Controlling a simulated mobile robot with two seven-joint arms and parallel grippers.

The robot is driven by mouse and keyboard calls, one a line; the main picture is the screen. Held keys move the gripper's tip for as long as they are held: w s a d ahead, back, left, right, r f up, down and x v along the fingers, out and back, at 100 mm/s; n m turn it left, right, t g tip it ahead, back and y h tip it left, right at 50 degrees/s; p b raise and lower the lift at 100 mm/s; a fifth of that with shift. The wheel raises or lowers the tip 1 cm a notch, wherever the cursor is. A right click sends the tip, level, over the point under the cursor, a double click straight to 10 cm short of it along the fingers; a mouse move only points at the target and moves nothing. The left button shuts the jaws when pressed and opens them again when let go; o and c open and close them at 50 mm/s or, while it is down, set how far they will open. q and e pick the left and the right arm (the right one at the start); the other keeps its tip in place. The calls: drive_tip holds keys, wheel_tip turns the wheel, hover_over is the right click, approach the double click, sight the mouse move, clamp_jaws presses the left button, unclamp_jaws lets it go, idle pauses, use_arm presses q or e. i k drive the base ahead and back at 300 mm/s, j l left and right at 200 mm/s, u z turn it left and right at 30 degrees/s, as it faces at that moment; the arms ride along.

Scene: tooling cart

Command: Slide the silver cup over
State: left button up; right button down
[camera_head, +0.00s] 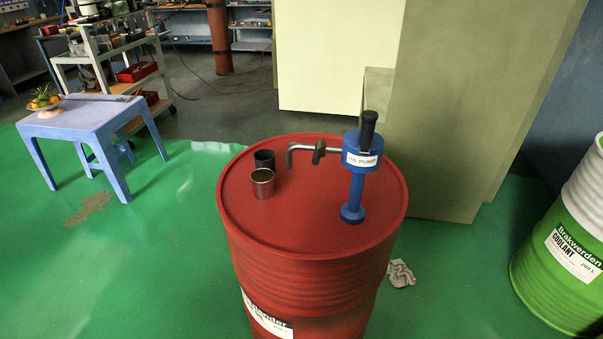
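The silver cup (263,184) stands upright on the top of a red drum (300,225), left of the drum's middle. A dark cup (265,159) stands just behind it, close to it; I cannot tell whether the two touch. A blue oil pump (355,190) with a black handle stands on the right part of the drum top. Its grey spout points left and ends behind and to the right of the silver cup. Neither of my grippers is in view.
A green and white coolant drum (565,250) stands at the right. A rag (400,274) lies on the green floor. The drum top's front is clear.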

sight(265, 190)
drive_tip(key=i+j+z, duration=0.1)
drive_tip(key=j+z, duration=0.95)
drive_tip(key=j, duration=0.6)
drive_tip(key=j+z, duration=0.1)
drive_tip(key=j, duration=1.2)
drive_tip(key=k+j, duration=0.1)
drive_tip(key=j, duration=1.15)
drive_tip(key=i+z, duration=0.05)
